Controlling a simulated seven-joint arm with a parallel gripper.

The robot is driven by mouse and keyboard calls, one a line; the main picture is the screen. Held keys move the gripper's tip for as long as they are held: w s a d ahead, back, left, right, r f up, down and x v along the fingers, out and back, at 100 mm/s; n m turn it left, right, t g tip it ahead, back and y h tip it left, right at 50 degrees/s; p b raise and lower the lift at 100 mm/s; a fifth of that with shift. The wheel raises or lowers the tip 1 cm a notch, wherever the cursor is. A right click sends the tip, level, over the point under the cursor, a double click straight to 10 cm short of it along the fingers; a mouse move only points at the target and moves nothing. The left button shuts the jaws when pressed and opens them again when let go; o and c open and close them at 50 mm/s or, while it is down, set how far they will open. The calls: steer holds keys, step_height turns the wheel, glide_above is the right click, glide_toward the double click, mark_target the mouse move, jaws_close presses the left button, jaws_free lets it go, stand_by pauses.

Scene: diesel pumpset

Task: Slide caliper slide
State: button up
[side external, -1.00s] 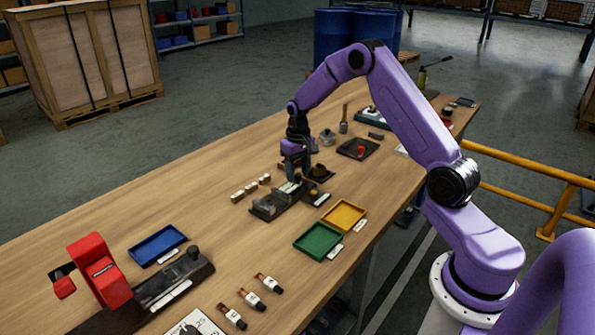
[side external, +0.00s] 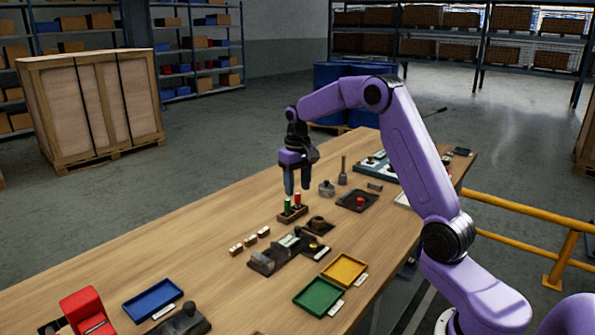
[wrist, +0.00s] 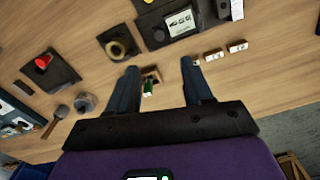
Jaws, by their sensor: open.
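The dark fixture (side external: 272,260) that appears to carry the caliper slide lies near the middle of the bench, with a pale plate on top and a small knob at its right end. In the wrist view, the dark fixture (wrist: 158,17) is at the top, partly cut off, with a pale pictured plate. I cannot tell the slide's exact position. My gripper (side external: 297,192) is open and empty, pointing down behind the fixture. Its fingertips are over a small wooden block with red and green pegs (side external: 292,212). In the wrist view, my gripper's fingers (wrist: 160,66) are spread apart.
A dark plate with a ring (side external: 318,225) sits beside the fixture, and a plate with a red button (side external: 358,201) lies further right. Small pale blocks (side external: 250,241) stand to the left. Green (side external: 318,298) and yellow (side external: 344,269) trays lie in front.

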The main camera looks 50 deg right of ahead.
steer(key=shift+r, duration=2.1)
steer(key=s+a+n, duration=0.7)
steer(key=s+a, duration=0.8)
steer(key=a, duration=0.4)
steer(key=s+f+n, duration=0.1)
steer(key=s+n, duration=0.3)
steer(key=s, duration=0.7)
steer(key=s+a+f+n, duration=0.1)
steer(key=s+n, duration=0.3)
steer(key=s, duration=0.7)
steer(key=shift+s+a+f, duration=0.2)
steer(key=shift+s+f, duration=0.15)
steer(key=shift+f, duration=0.35)
